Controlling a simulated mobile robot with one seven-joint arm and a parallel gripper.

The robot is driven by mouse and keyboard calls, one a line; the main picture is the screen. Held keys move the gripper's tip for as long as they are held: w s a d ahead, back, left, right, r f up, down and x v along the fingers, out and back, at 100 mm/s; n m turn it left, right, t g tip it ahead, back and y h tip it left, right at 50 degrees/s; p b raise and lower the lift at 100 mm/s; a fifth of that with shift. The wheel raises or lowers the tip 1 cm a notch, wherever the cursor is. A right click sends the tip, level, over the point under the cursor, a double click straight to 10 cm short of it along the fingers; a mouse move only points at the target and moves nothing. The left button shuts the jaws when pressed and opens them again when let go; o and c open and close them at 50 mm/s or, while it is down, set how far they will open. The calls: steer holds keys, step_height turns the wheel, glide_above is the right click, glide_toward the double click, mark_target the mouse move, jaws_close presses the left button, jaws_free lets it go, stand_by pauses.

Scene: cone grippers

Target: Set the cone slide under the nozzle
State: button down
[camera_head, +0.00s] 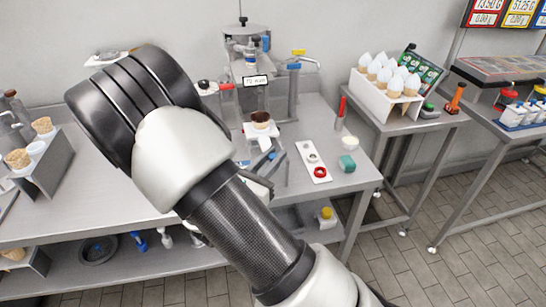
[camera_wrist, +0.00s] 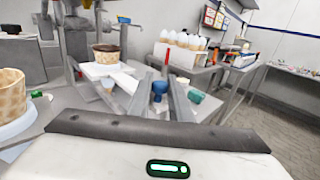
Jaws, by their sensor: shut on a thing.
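The cone slide (camera_head: 262,132) is a small white plate carrying a tan cup with a dark brown top (camera_head: 261,118). In the wrist view the slide (camera_wrist: 108,72) is left of centre, with the cup (camera_wrist: 106,53) upright on it. My gripper (camera_head: 266,158) reaches the front of the slide, its jaws shut around a blue part (camera_wrist: 159,90), seemingly the slide's handle; the forearm hides part of the grip. The dispensing machine (camera_head: 243,48) stands behind, with a small white sign (camera_head: 256,81) on its front. I cannot clearly make out the nozzle.
A rack of white-topped cones (camera_head: 388,82) stands on the right-hand table. A cone holder (camera_head: 52,165) is at left. Some tabletop between is bare.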

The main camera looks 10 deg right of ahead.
steer(key=w, duration=0.4)
steer(key=c, duration=1.6)
jaws_free()
steer(key=shift+c, duration=0.2)
steer(key=v, duration=1.7)
steer(key=shift+a, duration=0.2)
steer(key=shift+s+r, duration=0.1)
steer(key=shift+s, duration=0.05)
